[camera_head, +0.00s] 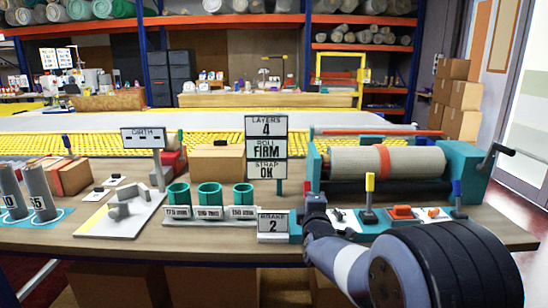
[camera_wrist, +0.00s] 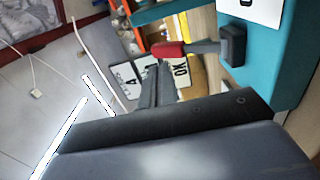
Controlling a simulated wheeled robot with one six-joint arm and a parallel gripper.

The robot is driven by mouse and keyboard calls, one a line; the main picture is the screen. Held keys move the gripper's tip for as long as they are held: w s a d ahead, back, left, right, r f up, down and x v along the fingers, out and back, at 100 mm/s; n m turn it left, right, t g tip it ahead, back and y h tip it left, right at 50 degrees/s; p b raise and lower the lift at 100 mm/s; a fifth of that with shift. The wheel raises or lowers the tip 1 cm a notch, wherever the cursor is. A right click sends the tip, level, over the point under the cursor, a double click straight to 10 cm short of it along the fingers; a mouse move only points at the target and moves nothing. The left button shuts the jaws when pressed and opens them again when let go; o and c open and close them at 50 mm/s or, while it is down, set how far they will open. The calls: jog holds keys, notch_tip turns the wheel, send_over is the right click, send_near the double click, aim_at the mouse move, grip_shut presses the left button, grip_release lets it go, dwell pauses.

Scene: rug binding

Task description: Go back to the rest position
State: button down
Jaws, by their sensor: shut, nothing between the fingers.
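My gripper (camera_head: 314,203) is at the front edge of the workbench (camera_head: 130,243) in the head view, just right of the BRAKE 2 sign (camera_head: 273,225). My arm reaches up to it from the lower right. In the wrist view my gripper (camera_wrist: 160,72) shows dark fingers, shut together with nothing between them. A red-tipped grey lever (camera_wrist: 190,48) on a teal panel (camera_wrist: 285,60) appears close beyond the fingertips. I cannot tell whether they touch.
Three green cups (camera_head: 210,195) and a grey fixture (camera_head: 125,208) stand left. A teal roller machine (camera_head: 400,165) with a rolled rug is behind my arm. A yellow-knobbed lever (camera_head: 369,195) and orange control (camera_head: 401,211) are close by. A GIRTH sign (camera_head: 143,137) stands left.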

jog(key=shift+s+f+t+b, duration=0.45)
jog(key=shift+t+b, duration=0.15)
jog(key=shift+b, duration=1.2)
jog(key=shift+s+r+b, duration=0.15)
jog(key=shift+b, duration=0.15)
jog(key=shift+d, duration=0.1)
